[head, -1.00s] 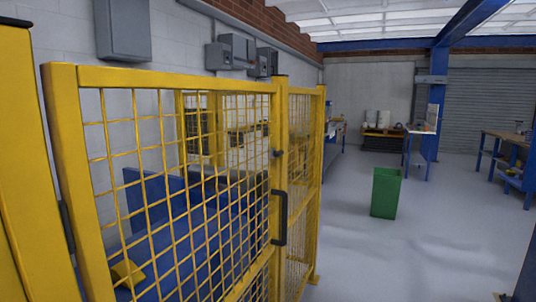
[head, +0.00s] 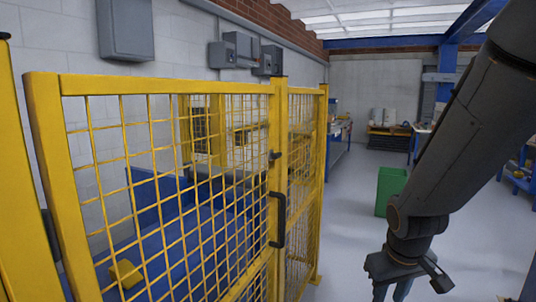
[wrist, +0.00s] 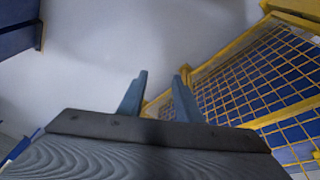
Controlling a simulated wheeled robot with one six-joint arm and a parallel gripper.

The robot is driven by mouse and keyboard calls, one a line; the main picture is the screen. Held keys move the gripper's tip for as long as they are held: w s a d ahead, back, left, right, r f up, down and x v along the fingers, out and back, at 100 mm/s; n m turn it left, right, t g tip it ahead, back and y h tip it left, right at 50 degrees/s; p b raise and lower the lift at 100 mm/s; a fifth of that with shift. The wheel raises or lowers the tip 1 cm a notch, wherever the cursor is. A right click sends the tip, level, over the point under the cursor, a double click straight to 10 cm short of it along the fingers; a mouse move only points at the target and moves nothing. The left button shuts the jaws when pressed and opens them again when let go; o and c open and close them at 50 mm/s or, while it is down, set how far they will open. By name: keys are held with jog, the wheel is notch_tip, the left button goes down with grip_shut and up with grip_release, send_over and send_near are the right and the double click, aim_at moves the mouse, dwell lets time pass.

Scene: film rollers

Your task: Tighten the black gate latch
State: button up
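The yellow mesh gate (head: 160,84) stands at the left in the head view, beside a yellow post. A small black latch (head: 274,156) sits on the upright at the gate's right edge, above a black pull handle (head: 279,220). My gripper (head: 392,290) hangs low to the right of the gate, apart from the latch and the handle. In the wrist view my gripper (wrist: 159,88) shows two blue-grey fingers spread apart with nothing between them. The latch is not clearly seen in the wrist view, where yellow mesh (wrist: 255,75) fills the right side.
A green bin (head: 389,188) stands on the floor behind my arm. Blue benches (head: 338,140) line the back. Behind the mesh lies a blue surface with a yellow block (head: 125,273). Grey boxes (head: 232,50) hang on the wall. Floor right of the gate is open.

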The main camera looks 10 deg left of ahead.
jog(key=w+a+r+n+t+y+p, duration=0.2)
jog(key=w+r+n+t, duration=0.4)
jog(key=w, duration=0.9)
jog(key=w+a+r+n+t+y+p, duration=0.25)
jog(key=w+r+n, duration=0.4)
jog(key=w, duration=0.75)
jog(key=n+g+y+p, duration=0.6)
jog(key=n+y, duration=0.7)
jog(key=n, duration=0.4)
send_near(280, 156)
jog(key=a, duration=0.2)
jog(key=p+x, duration=0.1)
jog(key=x, duration=0.2)
jog(key=p+x, duration=0.1)
jog(key=x, duration=0.3)
jog(key=shift+w+d, duration=0.15)
jog(key=shift+w, duration=0.05)
grip_shut()
